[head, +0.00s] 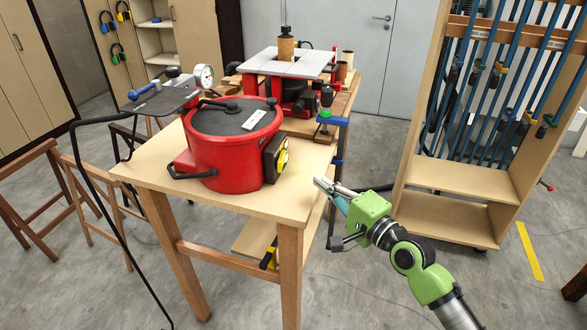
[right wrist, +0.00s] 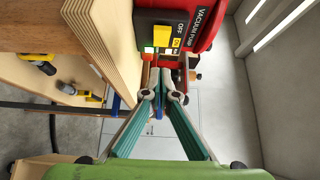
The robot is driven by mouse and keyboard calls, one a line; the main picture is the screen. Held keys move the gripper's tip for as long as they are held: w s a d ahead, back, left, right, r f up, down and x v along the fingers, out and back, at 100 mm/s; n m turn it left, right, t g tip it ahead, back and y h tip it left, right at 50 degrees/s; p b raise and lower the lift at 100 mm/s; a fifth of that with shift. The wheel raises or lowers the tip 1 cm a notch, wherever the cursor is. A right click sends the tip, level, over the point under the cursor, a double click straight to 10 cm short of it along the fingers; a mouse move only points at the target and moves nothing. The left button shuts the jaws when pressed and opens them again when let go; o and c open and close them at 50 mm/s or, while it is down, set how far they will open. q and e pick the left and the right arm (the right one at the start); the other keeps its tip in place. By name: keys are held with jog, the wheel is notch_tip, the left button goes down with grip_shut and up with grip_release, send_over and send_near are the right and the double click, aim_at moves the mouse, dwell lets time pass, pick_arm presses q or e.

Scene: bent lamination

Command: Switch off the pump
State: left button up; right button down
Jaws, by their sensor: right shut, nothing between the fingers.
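The vacuum pump is a red drum (head: 225,150) with a dark lid, standing on the wooden table. A dark switch box (head: 273,158) with a yellow part is on its right side. In the right wrist view, the red pump (right wrist: 207,20) bears white "VACUUM PUMP" lettering. The yellow switch (right wrist: 163,37) is beside an "OFF" label, and a green spot (right wrist: 148,48) shows near it. My right gripper (head: 320,184) is shut and empty, right of the table edge, below and apart from the switch box. In the right wrist view, its fingertips (right wrist: 163,97) meet below the switch. My left gripper is not in view.
The table edge (head: 290,212) lies close to my right gripper. A red machine with a grey top (head: 290,63) stands behind the pump. A wooden clamp rack (head: 462,180) stands at the right. A black hose (head: 85,185) hangs at the left. Floor is open between table and rack.

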aim_at(283, 165)
jog(key=x, duration=0.5)
jog(key=shift+w+a, duration=0.2)
jog(key=shift+w, duration=0.05)
jog(key=a+p, duration=0.2)
jog(key=a, duration=0.1)
jog(key=shift+w+a, duration=0.1)
jog(key=shift+w, duration=0.15)
jog(key=shift+a, duration=0.4)
jog(key=shift+a+p, duration=0.3)
jog(key=shift+a, duration=0.2)
jog(key=shift+d, duration=0.1)
